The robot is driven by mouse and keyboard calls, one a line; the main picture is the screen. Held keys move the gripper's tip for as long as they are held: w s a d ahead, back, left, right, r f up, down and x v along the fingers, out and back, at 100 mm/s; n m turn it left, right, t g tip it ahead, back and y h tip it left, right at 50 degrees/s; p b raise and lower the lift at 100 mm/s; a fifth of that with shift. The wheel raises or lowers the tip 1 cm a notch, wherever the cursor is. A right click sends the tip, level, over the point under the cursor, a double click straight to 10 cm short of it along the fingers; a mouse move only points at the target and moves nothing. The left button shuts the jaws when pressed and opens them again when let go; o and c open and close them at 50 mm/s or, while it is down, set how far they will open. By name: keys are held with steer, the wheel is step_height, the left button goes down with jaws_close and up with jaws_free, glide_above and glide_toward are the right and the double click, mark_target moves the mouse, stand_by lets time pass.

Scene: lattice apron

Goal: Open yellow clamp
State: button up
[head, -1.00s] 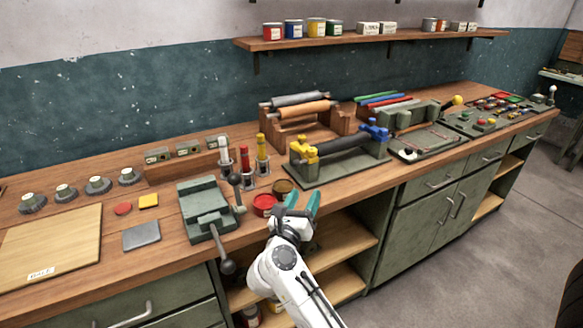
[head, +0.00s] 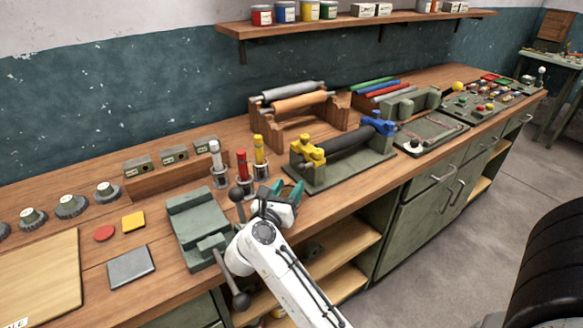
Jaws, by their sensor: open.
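The yellow clamp (head: 309,152) sits on the left end of a green roller stand (head: 326,181) on the workbench, holding that end of a black roller (head: 347,144). A blue clamp (head: 377,124) is at the roller's right end. Whether the yellow clamp is closed is too small to tell. My gripper (head: 289,190), with teal fingers, is open and empty. In the picture it is below and left of the yellow clamp, over the bench's front part, apart from the clamp. My wrist and fingers hide the bench behind them.
A green press with a lever (head: 195,224) stands left of my gripper. Upright red (head: 242,166) and yellow (head: 259,153) tools stand close behind it. A wooden rack with rollers (head: 297,115) is behind the stand. The bench strip before the stand looks clear.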

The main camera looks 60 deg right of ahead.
mark_target(300, 170)
steer(key=d+p, duration=0.1)
steer(key=d, duration=0.6)
steer(key=shift+w+d, duration=0.15)
steer(key=shift+d, duration=0.05)
jaws_close()
stand_by(0.5)
